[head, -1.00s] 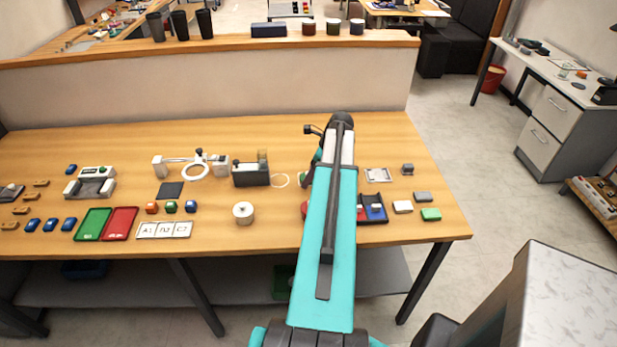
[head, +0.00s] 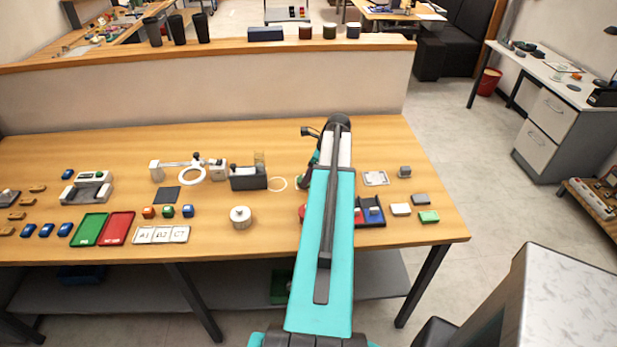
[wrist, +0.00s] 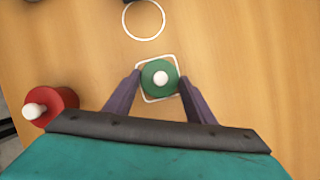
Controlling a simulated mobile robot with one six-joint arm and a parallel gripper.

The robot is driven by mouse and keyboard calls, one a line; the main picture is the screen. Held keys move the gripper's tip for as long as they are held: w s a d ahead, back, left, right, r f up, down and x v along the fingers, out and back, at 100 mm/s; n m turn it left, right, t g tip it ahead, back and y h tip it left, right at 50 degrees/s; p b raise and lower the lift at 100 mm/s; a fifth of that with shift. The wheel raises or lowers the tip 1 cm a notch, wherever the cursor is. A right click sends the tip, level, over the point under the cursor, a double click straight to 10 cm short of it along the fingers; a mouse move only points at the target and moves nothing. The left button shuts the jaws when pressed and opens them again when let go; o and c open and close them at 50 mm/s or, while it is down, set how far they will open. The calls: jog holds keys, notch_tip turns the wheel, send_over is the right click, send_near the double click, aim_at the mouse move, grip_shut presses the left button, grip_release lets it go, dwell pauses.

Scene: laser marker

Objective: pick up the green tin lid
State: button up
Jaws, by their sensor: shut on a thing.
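The green tin lid (wrist: 148,75) is round with a white knob in its middle. In the wrist view it sits between the two fingertips of my gripper (wrist: 160,82), which is shut on it. A white square outline (wrist: 146,99) on the wooden table shows around and beneath the lid. I cannot tell how far the lid is above the table. In the head view my arm hides the lid and most of the gripper.
A red lidded tin with a white knob (wrist: 62,104) stands left of my gripper. A white ring outline (wrist: 144,37) lies beyond the lid. In the head view, a silver tin (head: 240,217) stands left of my arm, and a dark tray (head: 371,218) lies to its right.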

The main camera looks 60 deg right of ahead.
jog(key=shift+r+b, duration=0.8)
jog(key=shift+r, duration=0.7)
jog(key=s+a+b, duration=0.1)
jog(key=s, duration=0.4)
jog(key=s+r+b, duration=0.1)
jog(key=s+b, duration=0.1)
jog(key=s, duration=0.3)
jog(key=s+a+b, duration=0.1)
jog(key=s, duration=0.5)
jog(key=shift+a+r, duration=0.25)
jog(key=shift+a, duration=0.05)
jog(key=shift+w, duration=0.1)
